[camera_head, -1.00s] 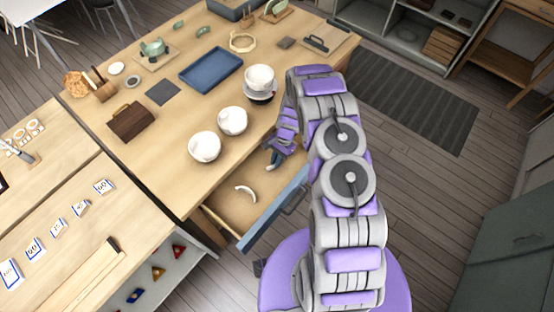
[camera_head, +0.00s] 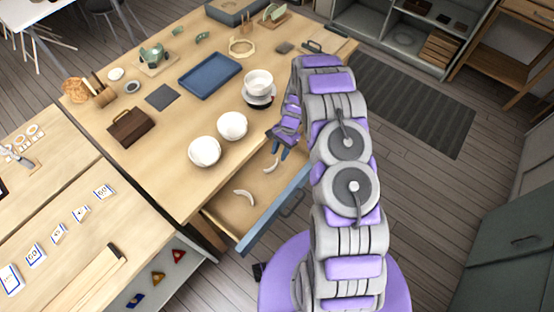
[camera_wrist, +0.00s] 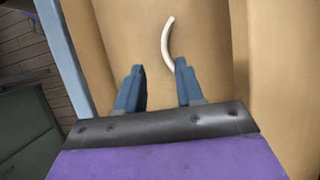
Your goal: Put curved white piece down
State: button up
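Two curved white pieces lie in the open drawer (camera_head: 222,215): one (camera_head: 244,198) near the drawer's front left, the other (camera_head: 270,163) farther back, just below my gripper (camera_head: 279,148). In the wrist view, my gripper (camera_wrist: 158,84) is open, its two blue fingers well apart with nothing between them. One curved white piece (camera_wrist: 167,38) shows there just beyond the right fingertip, which hides its near end. I cannot tell from that view whether they touch.
White bowls (camera_head: 204,151) (camera_head: 232,125) stand on the wooden table (camera_head: 180,180) above the drawer. A stacked white bowl (camera_head: 258,82), blue tray (camera_head: 211,75) and brown case (camera_head: 129,126) are farther back. The drawer's blue front (camera_head: 270,212) borders the open space.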

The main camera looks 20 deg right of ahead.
jog(key=s+a+r+n+h, duration=0.1)
jog(key=s+r+n, duration=0.3)
jog(key=r, duration=1.1)
jog(key=s+a+r+n+h, duration=0.1)
jog(key=s+r, duration=0.5)
jog(key=r, duration=0.9)
jog(key=s+r+n, duration=0.3)
jog(key=s+r, duration=0.2)
jog(key=s, duration=0.8)
jog(key=s+r+n+h, duration=0.1)
jog(key=s+r+n, duration=0.2)
jog(key=s, duration=1)
notch_tip(320, 180, up, 2)
jog(key=shift+s+a+r+t+h, duration=0.25)
jog(key=shift+a+t+h, duration=0.05)
jog(key=shift+t, duration=0.1)
jog(key=shift+f, duration=0.2)
